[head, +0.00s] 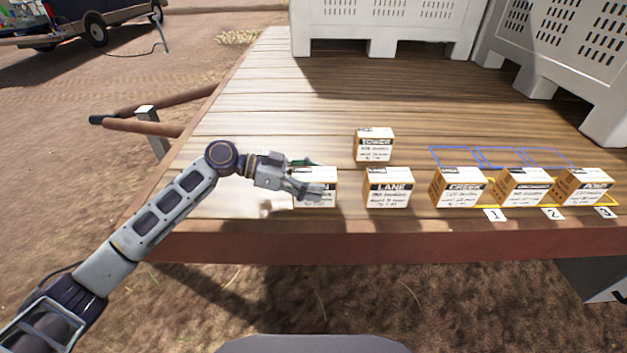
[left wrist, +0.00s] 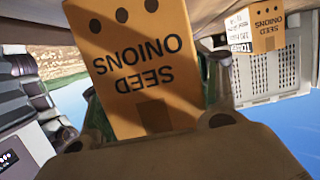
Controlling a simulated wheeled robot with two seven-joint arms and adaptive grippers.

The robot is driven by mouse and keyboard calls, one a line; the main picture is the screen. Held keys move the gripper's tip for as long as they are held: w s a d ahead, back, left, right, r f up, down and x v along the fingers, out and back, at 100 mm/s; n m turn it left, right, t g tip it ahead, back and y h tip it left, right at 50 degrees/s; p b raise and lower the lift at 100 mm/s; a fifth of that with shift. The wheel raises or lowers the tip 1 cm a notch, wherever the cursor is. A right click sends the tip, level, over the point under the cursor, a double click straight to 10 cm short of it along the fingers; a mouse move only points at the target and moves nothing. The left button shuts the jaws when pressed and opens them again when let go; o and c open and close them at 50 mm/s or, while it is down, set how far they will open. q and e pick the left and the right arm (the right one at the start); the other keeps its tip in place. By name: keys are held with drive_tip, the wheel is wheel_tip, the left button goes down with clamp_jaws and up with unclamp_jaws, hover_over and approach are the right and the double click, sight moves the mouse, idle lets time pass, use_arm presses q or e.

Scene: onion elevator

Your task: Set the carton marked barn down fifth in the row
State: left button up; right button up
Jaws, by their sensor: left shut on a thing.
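My left gripper (head: 306,176) is shut on a carton (head: 328,194) at the left end of the front row. Its fingers cover most of the label; only the end of the name, which looks like N, shows. In the left wrist view this carton (left wrist: 140,62) stands between the fingers, its SEED ONIONS side facing the camera. I cannot tell whether it touches the deck. To its right stand the LANE carton (head: 388,188), the CREEK carton (head: 458,188), a carton with an unreadable name (head: 523,188) and another (head: 583,188). My right gripper is not in view.
The TOWER carton (head: 374,146) stands behind the row. Blue outlines (head: 497,157) lie empty behind the right-hand cartons; number tags (head: 495,215) lie in front. White crates (head: 385,28) stand at the back. The deck's left part (head: 240,120) is clear.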

use_arm(q)
drive_tip(key=shift+f, duration=0.1)
drive_tip(key=o, duration=1.4)
drive_tip(key=shift+a, duration=0.15)
drive_tip(key=shift+a+r, duration=0.2)
drive_tip(key=shift+a, duration=0.2)
drive_tip(key=b+v, duration=0.1)
drive_tip(key=v, duration=0.8)
drive_tip(key=shift+a+b, duration=0.15)
drive_tip(key=shift+b, duration=0.25)
drive_tip(key=shift+v, duration=0.8)
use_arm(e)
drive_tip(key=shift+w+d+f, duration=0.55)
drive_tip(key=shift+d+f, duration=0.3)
use_arm(q)
drive_tip(key=shift+r, duration=0.1)
